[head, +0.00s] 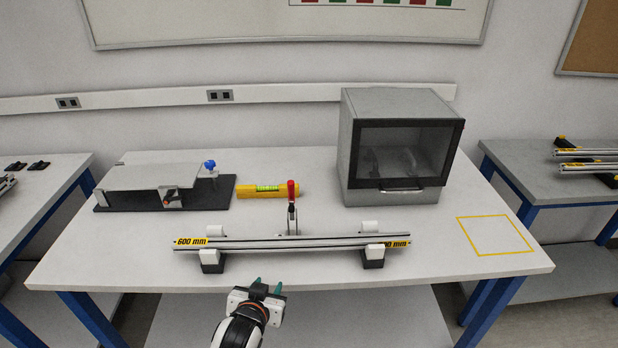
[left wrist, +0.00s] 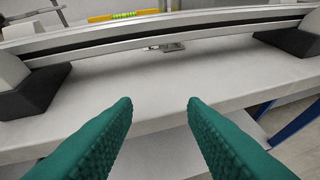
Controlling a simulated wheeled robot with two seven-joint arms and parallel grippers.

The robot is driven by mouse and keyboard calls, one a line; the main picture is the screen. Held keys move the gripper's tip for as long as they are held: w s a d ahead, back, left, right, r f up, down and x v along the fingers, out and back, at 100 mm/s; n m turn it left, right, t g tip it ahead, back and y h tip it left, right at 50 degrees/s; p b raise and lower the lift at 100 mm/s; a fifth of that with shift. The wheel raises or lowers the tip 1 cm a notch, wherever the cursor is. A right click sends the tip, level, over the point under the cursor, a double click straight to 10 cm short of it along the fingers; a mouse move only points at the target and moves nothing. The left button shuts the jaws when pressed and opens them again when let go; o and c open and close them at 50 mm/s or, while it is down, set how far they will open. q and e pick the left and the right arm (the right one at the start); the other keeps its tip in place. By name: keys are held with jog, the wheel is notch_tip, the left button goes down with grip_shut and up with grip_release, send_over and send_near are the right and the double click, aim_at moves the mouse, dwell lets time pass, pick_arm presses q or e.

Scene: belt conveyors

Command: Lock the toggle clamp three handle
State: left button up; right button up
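A toggle clamp with a red handle (head: 291,190) stands behind the middle of the aluminium rail (head: 300,242) in the head view. The handle points upward. In the left wrist view, part of the clamp's metal base (left wrist: 165,47) shows beneath the rail; the red handle is out of that view. My left gripper (head: 267,284) is at the table's front edge, in front of the rail and apart from it. Its green fingers (left wrist: 160,125) are spread with nothing between them. My right gripper is in neither view.
The rail rests on black and white supports (head: 211,262) (head: 373,258). Behind are a yellow level (head: 268,188), a black-based fixture (head: 125,200) with a blue knob, and a grey cabinet (head: 385,100). A yellow taped square (head: 495,235) at right is empty.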

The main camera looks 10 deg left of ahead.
aim_at(290, 188)
pick_arm(q)
jog(key=w+d+r+t, duration=0.1)
jog(key=w+r+t, duration=0.25)
jog(key=r, duration=0.45)
jog(key=w+d+r+t, duration=0.1)
jog(key=w+r+t, duration=0.1)
jog(key=w+r, duration=0.4)
jog(key=shift+n, duration=0.3)
jog(key=w, duration=0.3)
jog(key=w+r+p, duration=0.1)
jog(key=w, duration=0.2)
jog(key=w+a, duration=0.1)
jog(key=w, duration=0.3)
jog(key=shift+r+p, duration=0.15)
jog(key=shift+p, duration=0.15)
jog(key=shift+w, duration=0.6)
jog(key=shift+c, duration=0.5)
grip_shut()
